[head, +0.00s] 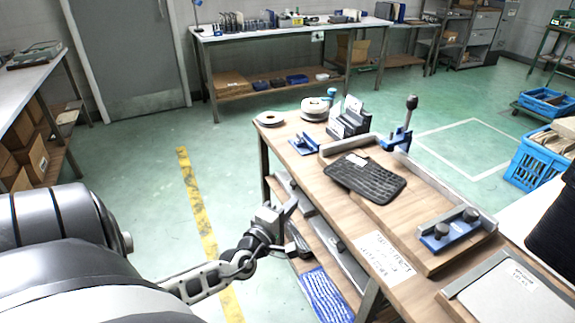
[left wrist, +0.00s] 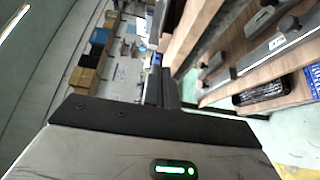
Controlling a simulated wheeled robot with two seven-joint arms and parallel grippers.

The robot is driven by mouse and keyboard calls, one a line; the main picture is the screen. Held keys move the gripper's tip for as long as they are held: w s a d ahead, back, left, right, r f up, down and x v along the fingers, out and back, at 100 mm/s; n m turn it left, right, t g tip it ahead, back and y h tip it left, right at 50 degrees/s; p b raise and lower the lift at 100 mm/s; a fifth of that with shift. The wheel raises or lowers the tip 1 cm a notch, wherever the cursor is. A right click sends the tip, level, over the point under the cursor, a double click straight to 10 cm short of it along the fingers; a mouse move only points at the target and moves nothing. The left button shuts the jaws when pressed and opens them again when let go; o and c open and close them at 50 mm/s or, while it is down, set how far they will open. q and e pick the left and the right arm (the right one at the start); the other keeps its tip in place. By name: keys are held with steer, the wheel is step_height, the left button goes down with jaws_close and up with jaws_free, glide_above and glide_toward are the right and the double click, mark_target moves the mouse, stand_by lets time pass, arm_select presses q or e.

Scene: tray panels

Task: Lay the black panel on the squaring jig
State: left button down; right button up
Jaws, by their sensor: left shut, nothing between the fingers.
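The black panel (head: 366,180) is a dark ribbed rectangle with rounded corners and a small pale label. It lies flat on the wooden board of the squaring jig (head: 420,232), towards its far end. The jig has grey metal fences along its far and right sides and blue clamps. The panel's right edge is apart from the right fence. Its left edge is near the board's left edge; I cannot tell whether it overhangs. My left gripper (head: 289,206) is shut and empty, left of the bench and clear of the panel. Its dark fingers show in the left wrist view (left wrist: 161,85).
A grey flat plate (head: 515,292) lies at the bench's near right. Tape rolls (head: 270,119) and a grey holder (head: 348,118) stand at the far end. Lower shelves hold a blue item (head: 325,296). Blue crates (head: 535,158) stand right.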

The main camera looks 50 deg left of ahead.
steer(key=c, duration=0.5)
jaws_close()
arm_select(q)
steer(key=s+d+f+n+g, duration=0.25)
steer(key=s+d+n, duration=0.2)
steer(key=n, duration=0.75)
steer(key=s+d+f+n+g, duration=0.25)
steer(key=d+f+n, duration=0.2)
steer(key=n, duration=0.75)
steer(key=s+d+n+g+h, duration=0.1)
steer(key=s+d+n+h, duration=0.2)
steer(key=d+n, duration=0.5)
steer(key=s+d+n+g+h, duration=0.1)
steer(key=s+d+n+h, duration=0.3)
steer(key=d+n, duration=0.5)
steer(key=n, duration=0.8)
steer(key=shift+d, duration=0.15)
arm_select(e)
steer(key=shift+w+r, duration=0.15)
steer(key=shift+r, duration=0.05)
arm_select(q)
steer(key=shift+s, duration=0.1)
